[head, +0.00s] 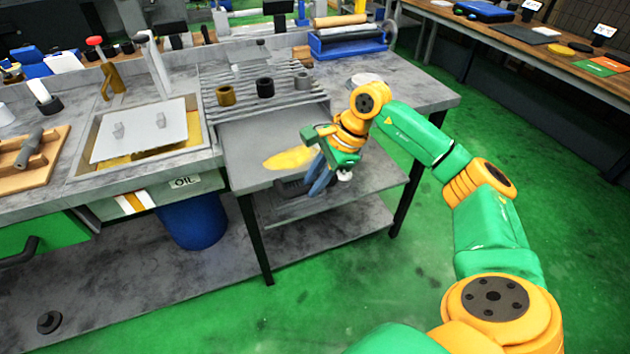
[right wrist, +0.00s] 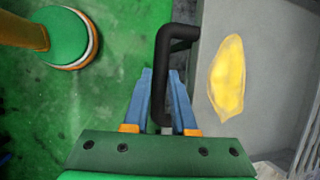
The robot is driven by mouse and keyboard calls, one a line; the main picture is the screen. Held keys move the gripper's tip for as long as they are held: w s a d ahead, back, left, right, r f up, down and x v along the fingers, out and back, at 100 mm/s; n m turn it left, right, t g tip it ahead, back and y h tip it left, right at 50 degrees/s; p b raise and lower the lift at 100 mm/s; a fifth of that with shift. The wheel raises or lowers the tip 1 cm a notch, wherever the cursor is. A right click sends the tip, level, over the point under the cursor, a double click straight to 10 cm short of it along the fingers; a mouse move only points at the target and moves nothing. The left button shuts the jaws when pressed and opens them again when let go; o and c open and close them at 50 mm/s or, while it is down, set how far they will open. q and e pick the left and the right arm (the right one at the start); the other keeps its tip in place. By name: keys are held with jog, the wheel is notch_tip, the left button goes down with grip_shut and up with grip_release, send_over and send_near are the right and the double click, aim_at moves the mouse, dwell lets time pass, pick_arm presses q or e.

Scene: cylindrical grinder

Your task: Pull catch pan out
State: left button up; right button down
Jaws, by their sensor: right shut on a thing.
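The catch pan (head: 246,140) is a grey flat tray with a yellow puddle, in the middle of the head view, below a ribbed grey rack. The right wrist view shows the pan (right wrist: 270,50) at right, with a black bar handle (right wrist: 160,70) on its edge. My right gripper (head: 314,188) is at the pan's front edge. In the right wrist view, the blue fingers of my right gripper (right wrist: 161,75) are on either side of the handle, shut on it. In the head view the arm and gripper hide part of the front edge. My left gripper is not in view.
A lower shelf (head: 330,205) and table legs are under the pan. A blue bin (head: 193,220) stands below the OIL label at left. Green floor (head: 350,290) is open in front. Rings (head: 265,87) stand on the rack. Another bench (head: 540,50) is at back right.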

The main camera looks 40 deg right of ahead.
jog(key=c, duration=0.7)
grip_release()
jog(key=shift+w, duration=0.1)
jog(key=shift+c, duration=0.2)
jog(key=v, duration=0.7)
jog(key=shift+b, duration=0.3)
